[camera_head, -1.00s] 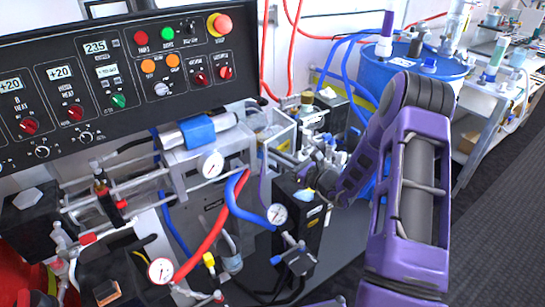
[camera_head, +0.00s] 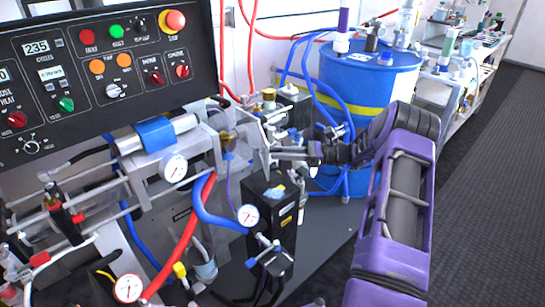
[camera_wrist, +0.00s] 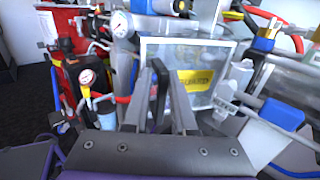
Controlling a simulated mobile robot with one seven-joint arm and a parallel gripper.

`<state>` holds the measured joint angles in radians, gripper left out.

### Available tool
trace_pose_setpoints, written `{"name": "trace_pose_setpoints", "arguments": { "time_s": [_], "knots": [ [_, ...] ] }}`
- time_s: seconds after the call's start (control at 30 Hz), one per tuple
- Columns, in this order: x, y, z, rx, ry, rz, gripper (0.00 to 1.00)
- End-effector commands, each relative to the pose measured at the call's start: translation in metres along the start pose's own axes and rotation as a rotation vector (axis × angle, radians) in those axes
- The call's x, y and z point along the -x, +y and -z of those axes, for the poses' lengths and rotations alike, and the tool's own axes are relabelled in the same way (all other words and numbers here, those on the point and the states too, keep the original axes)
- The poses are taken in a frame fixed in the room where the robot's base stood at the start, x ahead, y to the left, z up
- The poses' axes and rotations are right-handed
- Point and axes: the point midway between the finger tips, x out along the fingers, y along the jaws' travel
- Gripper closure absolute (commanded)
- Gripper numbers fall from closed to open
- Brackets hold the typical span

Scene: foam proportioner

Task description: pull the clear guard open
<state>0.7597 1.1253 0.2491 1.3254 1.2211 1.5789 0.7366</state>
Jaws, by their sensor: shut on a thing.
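The clear guard (camera_head: 256,138) is a see-through panel at the right end of the machine's metal block. In the wrist view the guard (camera_wrist: 215,52) shows as a framed pane with a yellow label, right in front of my fingers. My gripper (camera_head: 277,156) reaches in from the right at the guard's outer side. In the wrist view my gripper (camera_wrist: 160,72) has its dark fingers close together over the guard's left part. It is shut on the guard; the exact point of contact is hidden.
A black control panel (camera_head: 105,70) stands above the machine at the left. Red and blue hoses and a pressure gauge (camera_head: 247,215) sit below the guard. A blue drum (camera_head: 375,85) stands behind my arm. Dark floor (camera_head: 490,190) is free at the right.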

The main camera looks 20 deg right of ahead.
Motion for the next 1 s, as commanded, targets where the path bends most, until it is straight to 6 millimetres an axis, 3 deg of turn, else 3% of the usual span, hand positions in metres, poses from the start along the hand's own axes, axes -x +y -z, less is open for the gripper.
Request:
{"name": "trace_pose_setpoints", "arguments": {
  "time_s": [0.2, 0.77, 0.8, 0.87, 1.0],
  "knots": [
    [0.0084, -0.0124, -0.0037, 0.009, -0.001, 0.020, 1.00],
    [0.0080, -0.0145, -0.0059, 0.013, -0.002, 0.014, 1.00],
    [0.0078, -0.0145, -0.0062, 0.014, -0.003, 0.014, 0.66],
    [0.0078, -0.0143, -0.0064, 0.014, -0.003, 0.014, 0.56],
    [0.0084, -0.0136, -0.0056, 0.011, -0.004, 0.013, 0.56]
  ]
}}
